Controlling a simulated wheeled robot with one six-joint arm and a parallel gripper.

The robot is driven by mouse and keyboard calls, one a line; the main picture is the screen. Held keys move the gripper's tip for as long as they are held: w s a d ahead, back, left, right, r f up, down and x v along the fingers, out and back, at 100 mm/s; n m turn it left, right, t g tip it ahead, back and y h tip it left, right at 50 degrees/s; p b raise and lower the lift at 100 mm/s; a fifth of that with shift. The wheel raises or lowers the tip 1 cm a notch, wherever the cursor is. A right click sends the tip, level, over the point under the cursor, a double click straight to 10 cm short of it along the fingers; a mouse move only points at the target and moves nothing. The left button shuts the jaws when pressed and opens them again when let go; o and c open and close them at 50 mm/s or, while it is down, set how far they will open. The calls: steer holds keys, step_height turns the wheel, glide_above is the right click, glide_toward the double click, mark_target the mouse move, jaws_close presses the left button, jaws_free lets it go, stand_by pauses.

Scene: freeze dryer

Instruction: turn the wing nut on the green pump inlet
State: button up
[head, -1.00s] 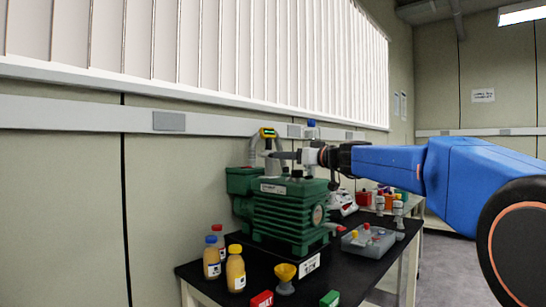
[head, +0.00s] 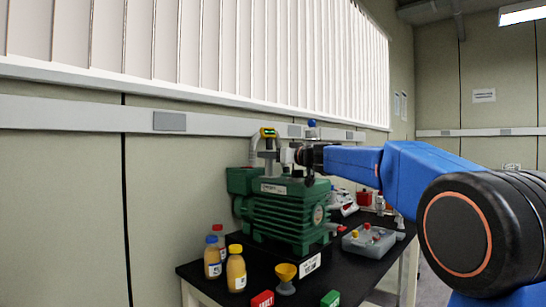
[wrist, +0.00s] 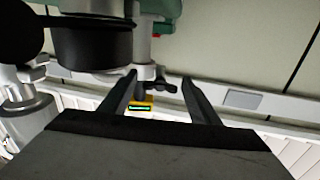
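The green pump (head: 290,215) stands on the black bench. Its inlet pipe rises at the back, with a yellow gauge (head: 268,132) on it. In the wrist view the wing nut (wrist: 165,86) is a small dark piece on the pipe's clamp, beside the yellow gauge (wrist: 141,106). My gripper (wrist: 160,80) is open. Its two dark fingers stand on either side of the pipe and nut, with a visible gap on both sides. In the head view my gripper (head: 285,157) is at the inlet above the pump; its fingertips and the wing nut cannot be made out there.
Bottles with red, blue and yellow caps (head: 236,270), a yellow funnel (head: 286,273), and red and green blocks stand at the bench's front. A grey tray (head: 368,243) is to the right. The wall and rail are close behind the pump. A large dark cylinder (wrist: 92,45) is near the left finger.

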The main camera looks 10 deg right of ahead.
steer(key=c, duration=1)
steer(key=shift+m, duration=0.3)
steer(key=shift+m, duration=1.3)
steer(key=o, duration=1.1)
steer(key=shift+c, duration=0.2)
steer(key=v, duration=1.7)
steer(key=shift+s+d, duration=0.15)
steer(key=shift+s, duration=0.05)
steer(key=shift+c, duration=0.3)
